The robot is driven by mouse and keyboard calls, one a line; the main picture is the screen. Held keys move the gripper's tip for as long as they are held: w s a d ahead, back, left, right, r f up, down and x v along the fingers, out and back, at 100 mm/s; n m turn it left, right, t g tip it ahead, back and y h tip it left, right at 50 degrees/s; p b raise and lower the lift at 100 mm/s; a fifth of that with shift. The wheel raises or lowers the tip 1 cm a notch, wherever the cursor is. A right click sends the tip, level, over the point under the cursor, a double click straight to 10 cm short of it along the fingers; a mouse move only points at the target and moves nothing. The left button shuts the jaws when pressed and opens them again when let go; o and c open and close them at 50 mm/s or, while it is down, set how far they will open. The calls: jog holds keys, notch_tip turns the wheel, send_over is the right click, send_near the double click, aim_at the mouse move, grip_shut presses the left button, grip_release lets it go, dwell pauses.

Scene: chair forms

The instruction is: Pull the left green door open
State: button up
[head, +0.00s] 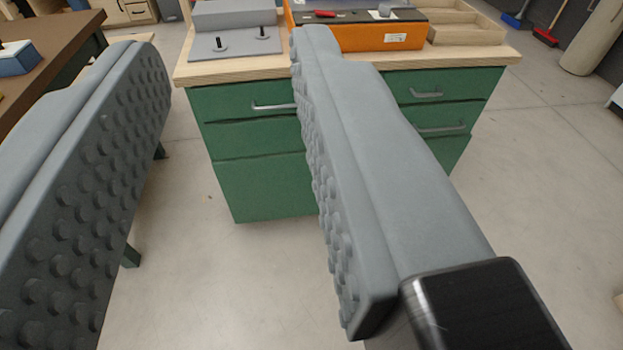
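A green cabinet (262,185) with a light wooden top stands ahead, beyond my fingers. Its left front has an upper panel with a silver bar handle (270,106), and a larger plain green panel below with no handle visible. I cannot tell which of these is the left door; no panel looks open. My gripper (222,45) is open wide, with one grey studded finger at the left and the other across the middle. Nothing is between them. The right finger hides the middle of the cabinet front and the right end of the left handle.
On the cabinet top are an orange box (385,38), a grey block with black pegs (235,42) and a wooden tray (468,28). More handles (427,94) show on the right front. A brown-topped table (55,45) stands left.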

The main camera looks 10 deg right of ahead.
jog(key=w+d+f+h, duration=0.1)
jog(key=w+d+f, duration=0.1)
jog(key=w+f, duration=0.6)
jog(key=w+d+f, duration=0.2)
jog(key=w+f, duration=0.2)
jog(key=w, duration=0.9)
jog(key=w+d+f+h, duration=0.1)
jog(key=w+d+f, duration=0.1)
jog(key=w+f, duration=0.6)
jog(key=w+d+f+m, duration=0.1)
jog(key=w+d+f, duration=0.3)
jog(key=f, duration=0.6)
jog(key=w+d+f, duration=0.1)
jog(key=w+f, duration=0.4)
jog(key=f, duration=0.5)
jog(key=w+d+f+m, duration=0.1)
jog(key=w+d+f, duration=0.3)
jog(key=f, duration=0.6)
jog(key=s+d+f+h, duration=0.1)
jog(key=s+f, duration=0.1)
jog(key=f, duration=1)
jog(key=s+d+f, duration=0.1)
jog(key=s+f, duration=0.1)
jog(key=f, duration=1)
jog(key=w+d, duration=0.3)
jog(key=w, duration=1.4)
jog(key=shift+d+r, duration=0.15)
jog(key=shift+d, duration=0.05)
grip_shut()
